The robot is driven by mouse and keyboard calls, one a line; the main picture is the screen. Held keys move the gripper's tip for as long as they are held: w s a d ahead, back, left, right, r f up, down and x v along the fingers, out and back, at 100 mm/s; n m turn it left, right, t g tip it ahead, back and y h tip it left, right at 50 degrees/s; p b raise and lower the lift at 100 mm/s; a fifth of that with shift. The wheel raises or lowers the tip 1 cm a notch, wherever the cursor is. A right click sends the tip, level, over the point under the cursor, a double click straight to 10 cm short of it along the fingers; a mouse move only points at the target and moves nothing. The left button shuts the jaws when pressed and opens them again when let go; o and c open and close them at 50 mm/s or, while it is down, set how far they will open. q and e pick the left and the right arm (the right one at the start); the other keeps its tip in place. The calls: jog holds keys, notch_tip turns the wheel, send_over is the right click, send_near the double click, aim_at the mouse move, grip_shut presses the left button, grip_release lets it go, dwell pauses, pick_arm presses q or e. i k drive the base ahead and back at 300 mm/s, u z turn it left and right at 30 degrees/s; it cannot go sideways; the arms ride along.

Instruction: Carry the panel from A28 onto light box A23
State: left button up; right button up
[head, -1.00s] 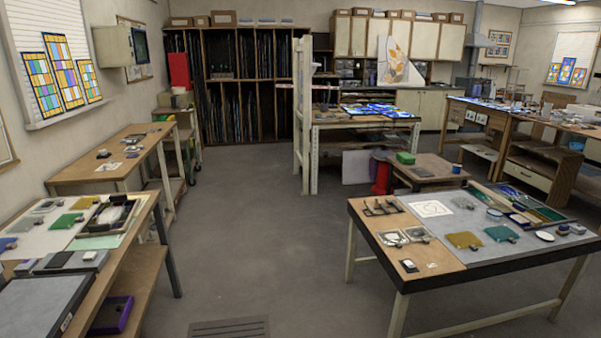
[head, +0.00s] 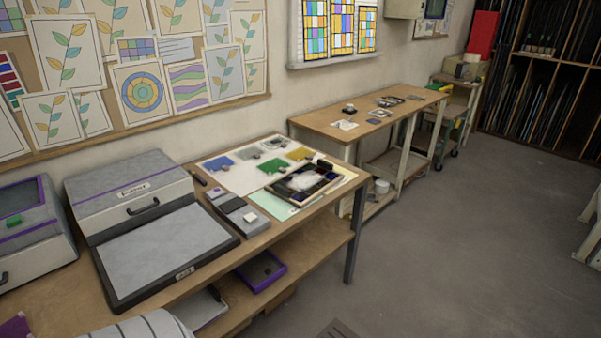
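Neither of my grippers is in view. A low flat box with a grey top and dark frame (head: 165,252) lies on the near left bench; it could be a light box, but its small front label is too small to read for sure. Its top is bare. I cannot tell which place is A28 or which thing is the panel. Small blue (head: 220,164), green (head: 272,166) and yellow (head: 300,153) pieces lie on a white sheet (head: 240,180) farther along that bench.
A grey lidded case with a handle (head: 130,190) stands behind the flat box. A dark tray (head: 303,186) sits near the bench's right end. A purple tray (head: 261,271) is on the shelf below. A second bench (head: 370,108) stands beyond. The floor (head: 450,240) at right is clear.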

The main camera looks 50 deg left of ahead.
aim_at(168, 247)
jog(key=u, duration=0.45)
jog(key=i, duration=1.05)
jog(key=u, duration=1.7)
jog(key=i, duration=1)
jog(key=u, duration=0.95)
